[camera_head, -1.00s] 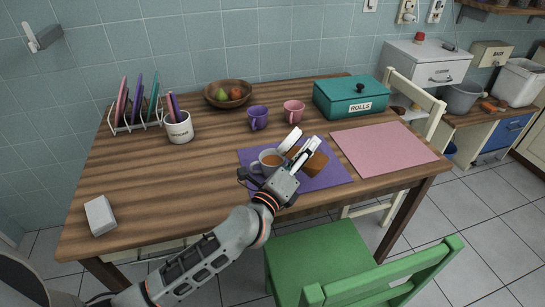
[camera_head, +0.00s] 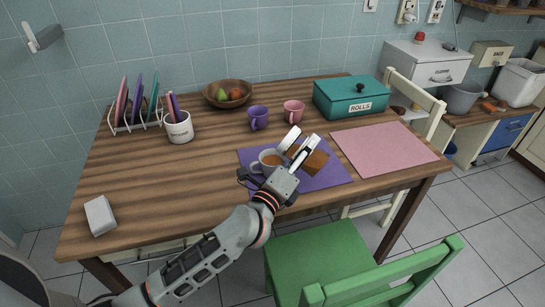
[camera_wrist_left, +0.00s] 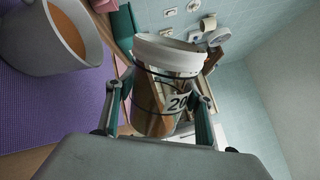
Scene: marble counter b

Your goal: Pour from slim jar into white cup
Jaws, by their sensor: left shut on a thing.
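My left gripper (camera_head: 297,158) is shut on the slim jar (camera_head: 314,161), a clear jar with brown contents and a white rim. It is tilted well over, its rim end toward the upper left in the head view. In the left wrist view the jar (camera_wrist_left: 158,105) sits between both fingers and shows a "20" label. The white cup (camera_head: 268,161) stands upright on the purple placemat (camera_head: 325,179), just left of the jar. Orange-brown liquid shows inside the cup (camera_wrist_left: 75,35) in the left wrist view. No falling stream can be made out. My right gripper is out of view.
A purple mug (camera_head: 258,118) and a pink mug (camera_head: 294,112) stand behind the placemat. A teal rolls box (camera_head: 345,98) and a pink placemat (camera_head: 383,150) are to the right. A utensil crock (camera_head: 179,128) stands left. The table's left middle is clear.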

